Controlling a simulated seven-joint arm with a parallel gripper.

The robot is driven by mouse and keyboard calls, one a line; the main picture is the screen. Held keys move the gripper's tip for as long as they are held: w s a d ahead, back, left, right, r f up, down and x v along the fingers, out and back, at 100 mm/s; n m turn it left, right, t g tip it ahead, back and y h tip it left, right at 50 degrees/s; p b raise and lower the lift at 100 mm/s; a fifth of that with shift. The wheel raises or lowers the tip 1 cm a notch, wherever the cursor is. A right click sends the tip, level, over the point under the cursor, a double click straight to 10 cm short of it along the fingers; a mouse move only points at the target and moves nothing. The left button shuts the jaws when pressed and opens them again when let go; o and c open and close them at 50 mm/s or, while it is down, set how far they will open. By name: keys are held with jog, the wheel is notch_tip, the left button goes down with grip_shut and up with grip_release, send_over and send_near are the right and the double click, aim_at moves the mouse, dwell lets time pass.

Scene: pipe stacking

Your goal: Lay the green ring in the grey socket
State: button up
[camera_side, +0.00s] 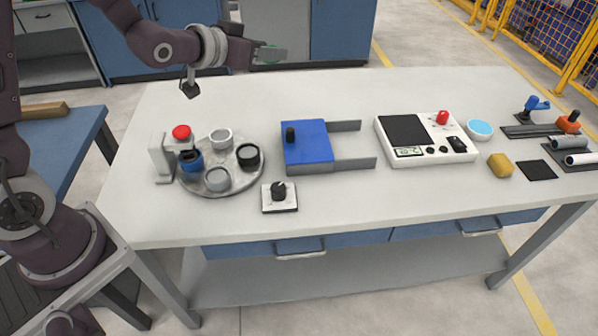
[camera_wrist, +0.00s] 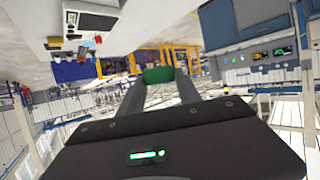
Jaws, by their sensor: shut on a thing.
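My gripper (camera_side: 274,54) is raised above the back edge of the table, pointing right in the side view. It is shut on the green ring, which shows as a green patch (camera_wrist: 158,75) between the two fingers in the wrist view; only a sliver shows in the side view. A round grey turntable (camera_side: 197,181) on the table's left bears several cup-like sockets. Two look grey, one at the back (camera_side: 221,134) and one at the front (camera_side: 216,178); I cannot tell which is meant. My gripper is well above and behind them.
The turntable also has a black socket (camera_side: 248,156) and a blue one (camera_side: 190,162). A red-topped post (camera_side: 164,160) stands beside it. A black knob (camera_side: 279,190), a blue sliding block (camera_side: 306,148) and a white scale unit (camera_side: 428,155) stand rightward. The table's front strip is clear.

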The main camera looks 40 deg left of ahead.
jog(key=w+d+f, duration=0.4)
jog(key=d+f, duration=0.4)
jog(key=d, duration=0.3)
send_over(339, 195)
notch_tip(339, 195, down, 12)
jog(key=r, duration=0.1)
jog(key=shift+d+f, duration=0.1)
jog(key=shift+f, duration=0.15)
jog(key=shift+w, duration=0.1)
notch_tip(339, 195, down, 10)
jog(key=shift+r, duration=0.2)
jog(key=shift+f, duration=0.2)
jog(key=o, duration=1.3)
